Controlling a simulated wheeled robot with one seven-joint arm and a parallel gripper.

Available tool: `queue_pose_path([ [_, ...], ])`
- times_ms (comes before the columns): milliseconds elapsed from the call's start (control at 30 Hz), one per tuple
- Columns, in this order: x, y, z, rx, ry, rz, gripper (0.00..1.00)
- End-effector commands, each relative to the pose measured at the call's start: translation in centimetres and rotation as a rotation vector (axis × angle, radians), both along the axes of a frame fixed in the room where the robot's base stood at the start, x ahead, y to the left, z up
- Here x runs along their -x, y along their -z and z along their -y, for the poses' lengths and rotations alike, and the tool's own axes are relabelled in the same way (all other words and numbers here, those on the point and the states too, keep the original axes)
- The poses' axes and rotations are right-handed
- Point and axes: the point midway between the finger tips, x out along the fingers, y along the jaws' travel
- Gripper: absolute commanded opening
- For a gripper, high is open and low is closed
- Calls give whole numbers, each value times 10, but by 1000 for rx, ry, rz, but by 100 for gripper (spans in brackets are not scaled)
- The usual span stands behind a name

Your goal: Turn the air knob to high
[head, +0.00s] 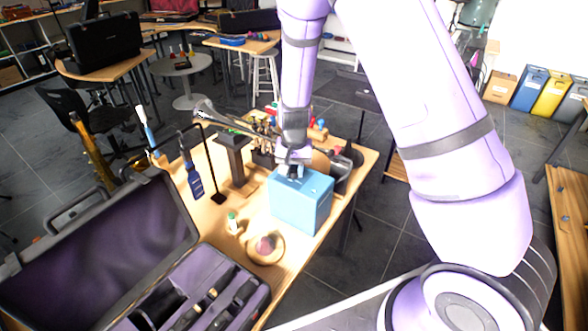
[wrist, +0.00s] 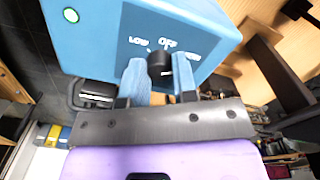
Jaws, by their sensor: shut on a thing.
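The blue box (head: 305,207) stands on the wooden table near its right edge. In the wrist view its face (wrist: 108,35) carries the words LOW and OFF and a third, partly covered label on the right. The black air knob (wrist: 159,65) sits below OFF. My gripper (head: 292,168) comes down on the box's top from above. In the wrist view its two blue-grey fingers (wrist: 160,78) are either side of the knob and shut on it. I cannot tell clearly where the knob points. A green light (wrist: 71,15) glows at the box's corner.
A dark stand and a blue-tagged tool (head: 194,183) are behind. An open purple-lined case (head: 190,290) fills the front left.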

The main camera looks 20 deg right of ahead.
Motion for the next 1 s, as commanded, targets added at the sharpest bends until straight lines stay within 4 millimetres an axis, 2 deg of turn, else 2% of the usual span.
queue_pose_path([
  [500,0,0,0,0,20,-1,3],
  [533,0,0,0,0,20,-1,31],
  [600,0,0,0,0,20,-1,47],
  [633,0,0,0,0,20,-1,52],
  [1000,0,-6,0,-1,19,0,52],
])
